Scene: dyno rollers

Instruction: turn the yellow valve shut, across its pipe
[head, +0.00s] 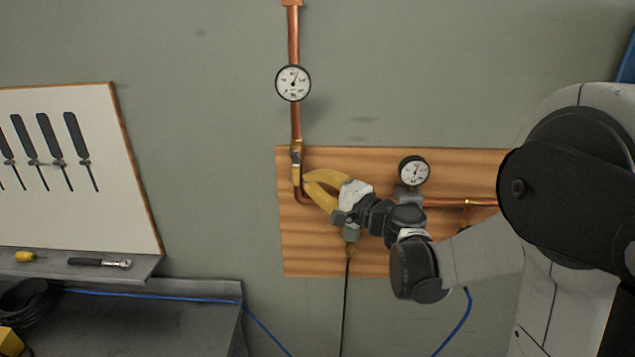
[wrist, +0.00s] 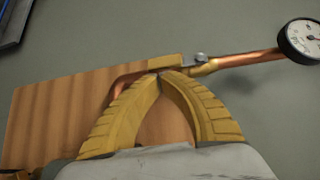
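The yellow valve handle (wrist: 165,65) lies lengthwise along its copper pipe in the wrist view, running from a bolt towards the pipe's elbow. In the head view the valve (head: 296,150) sits on the upright pipe at the left edge of the wooden board, small and hard to make out. My gripper (head: 306,183) is just right of the pipe below the valve, its yellow fingers pointing left. In the wrist view the fingertips (wrist: 164,73) come together right by the handle, with nothing seen between them. Whether they touch the handle I cannot tell.
A round gauge (head: 293,83) is on the pipe above the valve. A second gauge (head: 414,171) and a horizontal pipe are on the wooden board (head: 300,255), near my wrist. A tool panel (head: 110,200) and a grey bench (head: 150,320) stand at left.

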